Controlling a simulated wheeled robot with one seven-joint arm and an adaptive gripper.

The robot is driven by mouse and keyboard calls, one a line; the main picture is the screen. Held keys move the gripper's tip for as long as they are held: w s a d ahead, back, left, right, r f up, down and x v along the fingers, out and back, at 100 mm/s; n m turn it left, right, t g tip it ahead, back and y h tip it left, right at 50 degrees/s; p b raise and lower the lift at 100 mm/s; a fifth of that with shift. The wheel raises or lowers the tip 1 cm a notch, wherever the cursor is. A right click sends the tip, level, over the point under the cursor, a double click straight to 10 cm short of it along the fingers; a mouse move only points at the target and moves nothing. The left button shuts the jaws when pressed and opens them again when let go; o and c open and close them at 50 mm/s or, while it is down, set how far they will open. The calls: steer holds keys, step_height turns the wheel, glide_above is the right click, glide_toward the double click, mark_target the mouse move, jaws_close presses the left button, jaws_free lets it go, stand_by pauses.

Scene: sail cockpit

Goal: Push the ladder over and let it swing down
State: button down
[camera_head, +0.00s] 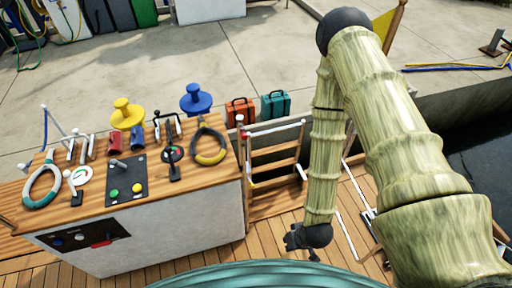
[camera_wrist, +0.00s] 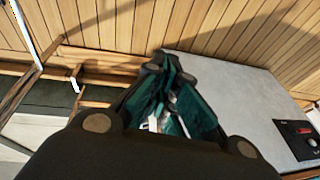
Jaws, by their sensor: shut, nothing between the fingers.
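The ladder (camera_head: 276,164), wooden with several rungs, stands upright beside the console at the deck edge in the head view. Pale rails or cords run along its top and right side. In the wrist view its wooden bars (camera_wrist: 100,57) lie at the left, partly cut off by my gripper. My gripper (camera_head: 300,246) hangs low over the deck, to the right of the ladder's lower part and apparently apart from it. In the wrist view its teal fingers (camera_wrist: 158,72) are closed together with nothing between them. My arm hides the area to the right of the ladder.
The console (camera_head: 170,235) with levers, gauges and buttons stands left of the ladder. Red (camera_head: 240,111) and teal (camera_head: 276,105) cases sit on the quay behind it. White rails (camera_head: 350,222) stand right of my gripper. Dark water (camera_head: 480,150) lies at the right.

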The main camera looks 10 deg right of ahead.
steer(key=w+a+f+n+t+y+b, duration=0.1)
steer(key=w+f+t+b, duration=0.15)
steer(key=w, duration=0.25)
steer(key=w+a+f+t+y+b, duration=0.1)
steer(key=w+a+f+b, duration=0.15)
steer(key=w, duration=0.25)
steer(key=n+t+y+b, duration=0.2)
steer(key=t+b, duration=0.9)
steer(key=b, duration=0.4)
glide_toward(249, 134)
steer(key=b+x, duration=0.3)
steer(key=x, duration=0.2)
steer(key=shift+w+f, duration=0.1)
steer(key=shift+w, duration=0.05)
steer(key=shift+b+x, duration=0.35)
steer(key=shift+x, duration=0.45)
